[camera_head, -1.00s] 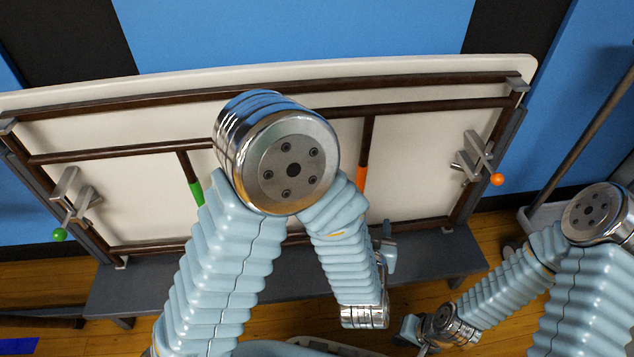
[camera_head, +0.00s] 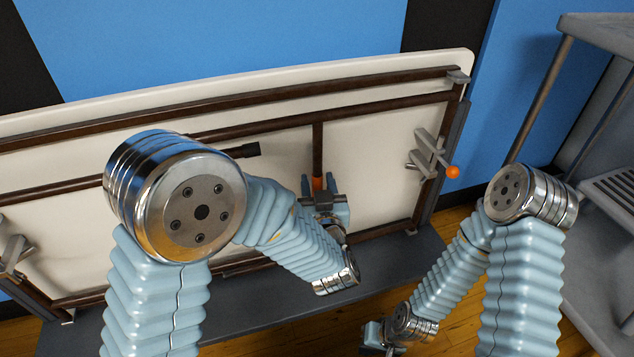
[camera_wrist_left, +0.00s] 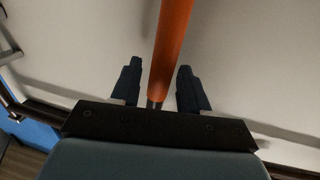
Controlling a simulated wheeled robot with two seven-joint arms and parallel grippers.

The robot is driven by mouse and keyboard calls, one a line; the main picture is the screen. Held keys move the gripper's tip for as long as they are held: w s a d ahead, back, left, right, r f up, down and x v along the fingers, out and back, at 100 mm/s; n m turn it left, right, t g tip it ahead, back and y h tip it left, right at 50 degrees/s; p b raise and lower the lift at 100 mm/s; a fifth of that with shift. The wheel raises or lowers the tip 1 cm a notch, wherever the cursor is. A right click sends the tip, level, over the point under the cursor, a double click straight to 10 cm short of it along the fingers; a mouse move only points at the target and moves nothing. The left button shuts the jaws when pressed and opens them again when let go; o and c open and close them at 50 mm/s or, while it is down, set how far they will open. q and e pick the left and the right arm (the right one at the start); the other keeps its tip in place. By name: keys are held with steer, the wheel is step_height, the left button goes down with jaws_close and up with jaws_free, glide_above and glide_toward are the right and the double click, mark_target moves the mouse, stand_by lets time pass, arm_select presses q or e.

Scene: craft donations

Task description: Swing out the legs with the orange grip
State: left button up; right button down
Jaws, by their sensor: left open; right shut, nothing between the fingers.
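A folding table (camera_head: 390,148) stands on its side with its cream underside and brown leg frames facing me. The orange grip (camera_head: 317,183) is on a brown leg bar right of the middle; most of it is hidden behind my left gripper in the head view. My left gripper (camera_head: 322,192) is open at the grip. In the left wrist view, the orange grip (camera_wrist_left: 171,50) runs between the two spread fingers (camera_wrist_left: 157,88), with a gap on each side. My right gripper (camera_head: 375,340) is shut and empty, low in front of the bench, away from the table.
The table rests on a grey bench (camera_head: 250,310). A latch with an orange ball knob (camera_head: 453,172) is at the table's right side. A grey metal shelf cart (camera_head: 600,190) stands at the right. My left arm covers the middle-left.

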arm_select(q)
steer(key=shift+w, duration=0.5)
steer(key=shift+c, duration=0.3)
jaws_close()
